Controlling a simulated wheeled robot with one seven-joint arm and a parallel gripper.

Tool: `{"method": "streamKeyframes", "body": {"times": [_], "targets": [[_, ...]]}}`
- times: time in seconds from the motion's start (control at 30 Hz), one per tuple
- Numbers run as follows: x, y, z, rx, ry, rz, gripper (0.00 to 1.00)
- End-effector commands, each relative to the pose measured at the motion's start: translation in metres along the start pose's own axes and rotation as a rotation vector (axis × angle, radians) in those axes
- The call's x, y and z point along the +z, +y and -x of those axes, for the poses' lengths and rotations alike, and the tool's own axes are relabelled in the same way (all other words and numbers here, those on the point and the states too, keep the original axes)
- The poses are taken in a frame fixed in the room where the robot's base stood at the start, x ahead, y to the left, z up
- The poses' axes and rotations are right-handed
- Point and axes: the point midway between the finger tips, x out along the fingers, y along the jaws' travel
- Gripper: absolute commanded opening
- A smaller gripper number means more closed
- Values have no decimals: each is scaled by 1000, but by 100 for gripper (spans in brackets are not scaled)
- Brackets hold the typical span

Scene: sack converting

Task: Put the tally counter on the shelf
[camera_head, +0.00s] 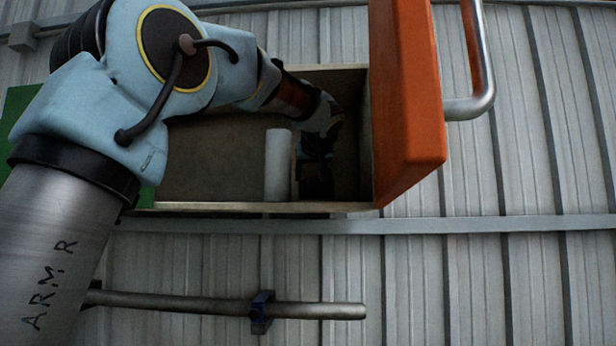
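My arm reaches into an open wall cabinet, and my gripper (316,178) is low inside it on the right side, close to the cabinet floor. The gripper is dark against the shadowed interior, so its fingers and anything between them cannot be made out. I cannot pick out the tally counter; it may be hidden by the gripper or the arm. The shelf appears to be the cabinet floor, whose pale front edge (235,206) shows below the opening. A pale upright cylinder (278,165) stands inside, just left of my gripper.
The cabinet's orange door (405,100) stands open on the right, with a metal handle (482,65) sticking out. The cabinet's left interior (210,165) looks clear. A horizontal pipe (200,302) with a blue clamp (262,312) runs below, along the corrugated wall (500,280).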

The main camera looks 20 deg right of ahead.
Motion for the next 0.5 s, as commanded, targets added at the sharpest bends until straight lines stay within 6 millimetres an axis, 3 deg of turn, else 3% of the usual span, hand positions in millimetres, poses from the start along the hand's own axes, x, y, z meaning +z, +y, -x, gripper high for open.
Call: {"method": "streamKeyframes", "body": {"times": [0.1, 0.13, 0.2, 0.5], "targets": [[-11, 1, -19, -2, 1, -1, 0], [-6, 1, -21, 0, 0, -3, 0], [3, 1, -21, 2, 1, -2, 0], [4, -1, -23, 0, 2, -1, 0]]}}
